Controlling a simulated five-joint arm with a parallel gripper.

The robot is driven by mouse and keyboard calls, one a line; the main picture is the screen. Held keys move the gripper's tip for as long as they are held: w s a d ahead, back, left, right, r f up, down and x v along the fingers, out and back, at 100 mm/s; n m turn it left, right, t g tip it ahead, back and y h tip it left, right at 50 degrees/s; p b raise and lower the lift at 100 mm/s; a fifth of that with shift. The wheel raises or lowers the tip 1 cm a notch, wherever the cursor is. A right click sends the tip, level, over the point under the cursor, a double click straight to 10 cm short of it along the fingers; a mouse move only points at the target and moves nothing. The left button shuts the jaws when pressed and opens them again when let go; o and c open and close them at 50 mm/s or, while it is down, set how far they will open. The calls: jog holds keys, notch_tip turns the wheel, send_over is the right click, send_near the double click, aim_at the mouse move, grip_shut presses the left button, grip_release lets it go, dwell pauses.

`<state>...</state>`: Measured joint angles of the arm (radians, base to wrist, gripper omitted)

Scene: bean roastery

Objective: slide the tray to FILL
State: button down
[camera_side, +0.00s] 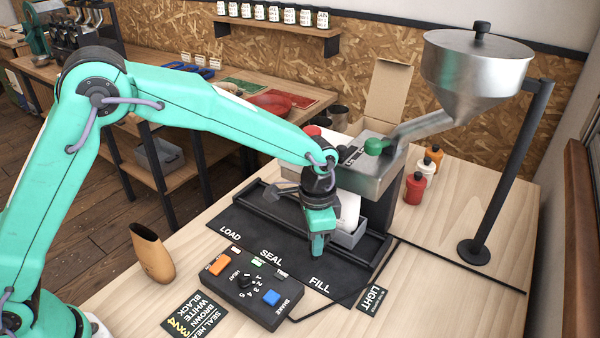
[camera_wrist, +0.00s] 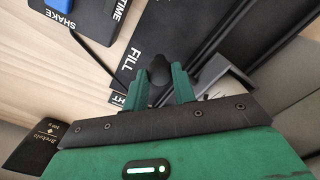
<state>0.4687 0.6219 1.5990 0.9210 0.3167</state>
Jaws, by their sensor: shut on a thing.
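The grey tray (camera_side: 352,238) sits in the dark slide track (camera_side: 262,228), at the FILL end, with a white bag (camera_side: 347,210) standing in it. The FILL label (camera_side: 320,283) is in front of it. My gripper (camera_side: 317,252) is at the tray's front left and covers part of it. In the wrist view my gripper's green fingers (camera_wrist: 160,88) are shut on a black knob (camera_wrist: 160,70), beside the FILL label (camera_wrist: 130,68). A grey part that looks like the tray (camera_wrist: 226,84) shows right of the fingers. How the knob joins the tray is hidden.
A control box (camera_side: 245,290) with an orange switch and blue button lies in front of the track. A steel hopper (camera_side: 475,75) with a spout and green knob (camera_side: 374,146) stands behind. Small bottles (camera_side: 415,188) stand at the back right.

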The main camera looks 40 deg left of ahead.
jog(key=c, duration=1.1)
grip_release()
jog(key=shift+r, duration=0.1)
jog(key=shift+r, duration=3.85)
